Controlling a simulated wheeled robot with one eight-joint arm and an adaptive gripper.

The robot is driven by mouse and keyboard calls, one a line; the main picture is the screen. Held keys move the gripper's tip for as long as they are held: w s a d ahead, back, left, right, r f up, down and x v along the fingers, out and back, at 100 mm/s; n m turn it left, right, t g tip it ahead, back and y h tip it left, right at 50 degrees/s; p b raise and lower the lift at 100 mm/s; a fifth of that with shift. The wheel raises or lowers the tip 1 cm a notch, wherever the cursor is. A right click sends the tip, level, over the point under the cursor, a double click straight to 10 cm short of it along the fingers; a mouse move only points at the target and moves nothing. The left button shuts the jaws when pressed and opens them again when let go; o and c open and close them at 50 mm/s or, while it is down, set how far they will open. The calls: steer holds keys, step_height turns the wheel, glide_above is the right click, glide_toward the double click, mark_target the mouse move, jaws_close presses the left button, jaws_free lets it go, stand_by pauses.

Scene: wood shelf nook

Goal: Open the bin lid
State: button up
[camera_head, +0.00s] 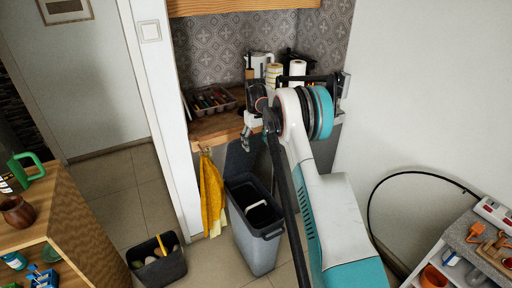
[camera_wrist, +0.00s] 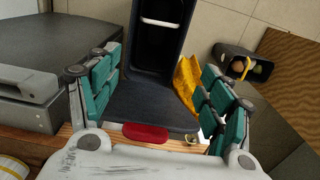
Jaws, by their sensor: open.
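The grey bin (camera_head: 258,245) stands on the floor in front of the wooden shelf nook. Its dark lid (camera_head: 240,160) is raised at the back, and the bin's inside is exposed. In the wrist view the lid (camera_wrist: 150,102) spans the space between my fingers, with a red patch (camera_wrist: 145,132) near its edge. The bin's dark inside (camera_wrist: 160,45) shows beyond it. My gripper (camera_head: 250,140) is above and behind the bin, close to the lid. In the wrist view my gripper (camera_wrist: 160,65) is open, with teal pads apart. I cannot tell whether it touches the lid.
A yellow cloth (camera_head: 211,195) hangs left of the bin. A small dark bucket (camera_head: 157,262) stands on the floor to the left. The wooden counter (camera_head: 215,128) holds a cutlery tray (camera_head: 210,100) and kitchen items. A white cart (camera_head: 455,260) stands at the right.

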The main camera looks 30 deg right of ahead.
step_height(320, 180, up, 9)
steer(key=shift+r, duration=0.15)
steer(key=shift+w+a+r, duration=0.1)
stand_by(0.5)
steer(key=s+a+r+t, duration=0.3)
steer(key=s+a+r, duration=1.1)
steer(key=s+r, duration=0.4)
steer(key=s+a+f+t, duration=0.1)
steer(key=s+a+f, duration=0.2)
steer(key=s, duration=0.6)
steer(key=s+a+f+t, duration=0.2)
steer(key=s+a+f, duration=0.1)
steer(key=s, duration=0.6)
steer(key=s+a+f+t, duration=0.1)
steer(key=s+a+f, duration=0.1)
steer(key=s, duration=0.7)
steer(key=shift+s+a+f+b, duration=0.4)
steer(key=shift+f+b, duration=0.05)
